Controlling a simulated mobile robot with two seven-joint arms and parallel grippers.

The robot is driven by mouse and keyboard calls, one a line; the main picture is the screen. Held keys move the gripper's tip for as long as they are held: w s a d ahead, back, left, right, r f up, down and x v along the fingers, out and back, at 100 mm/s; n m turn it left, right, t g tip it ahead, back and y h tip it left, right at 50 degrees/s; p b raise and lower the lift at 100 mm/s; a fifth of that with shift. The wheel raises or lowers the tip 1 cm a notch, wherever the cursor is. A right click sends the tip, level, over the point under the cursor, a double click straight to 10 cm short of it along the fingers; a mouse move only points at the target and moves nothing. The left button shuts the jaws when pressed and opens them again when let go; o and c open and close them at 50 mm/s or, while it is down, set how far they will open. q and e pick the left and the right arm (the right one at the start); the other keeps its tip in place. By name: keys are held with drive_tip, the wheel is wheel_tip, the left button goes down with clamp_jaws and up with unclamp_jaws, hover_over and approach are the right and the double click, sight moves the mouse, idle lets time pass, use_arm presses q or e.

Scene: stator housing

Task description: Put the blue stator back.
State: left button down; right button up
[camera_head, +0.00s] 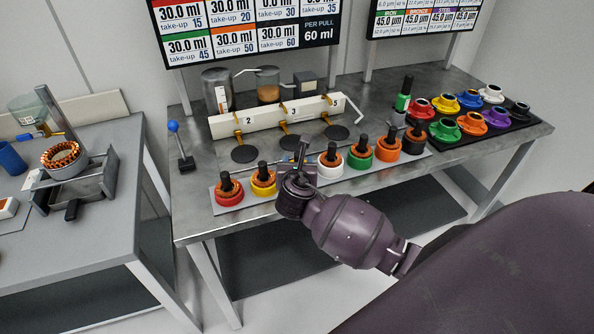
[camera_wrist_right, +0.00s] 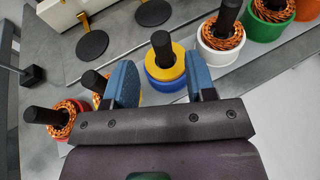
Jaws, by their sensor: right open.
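A blue ring (camera_wrist_right: 165,76) with a yellow rim shows in the right wrist view, around an upright black post (camera_wrist_right: 162,46). No copper winding shows on it there. In the head view this spot, between the yellow and white places of the front row, is mostly covered by my right gripper (camera_head: 299,172). My right gripper, also in the wrist view (camera_wrist_right: 160,66), is open, its blue pads apart on either side of the blue ring's spot, with nothing held. A copper-wound stator (camera_head: 61,154) sits in a device on the left table. My left gripper is not in view.
The front row also holds red (camera_head: 229,194), yellow (camera_head: 264,184), white (camera_head: 330,168), green (camera_head: 360,160), orange (camera_head: 387,151) and black (camera_head: 414,143) places with posts and copper stators. A dark tray (camera_head: 520,124) of coloured parts stands right. A white dispenser bar (camera_head: 262,118) stands behind.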

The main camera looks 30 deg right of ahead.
drive_tip(key=s+a+f+m+y, duration=0.2)
drive_tip(key=s+f+m, duration=0.2)
drive_tip(key=s+m, duration=0.4)
drive_tip(key=s+a+f+m+y, duration=0.2)
drive_tip(key=s+f+m, duration=0.3)
drive_tip(key=s+m, duration=0.3)
drive_tip(key=s+a+f+m+y, duration=0.2)
drive_tip(key=s+f+m+y, duration=0.2)
drive_tip(key=s+m, duration=0.4)
drive_tip(key=shift+a+f+m, duration=0.2)
drive_tip(key=shift+f+m, duration=0.15)
drive_tip(key=shift+m, duration=1.65)
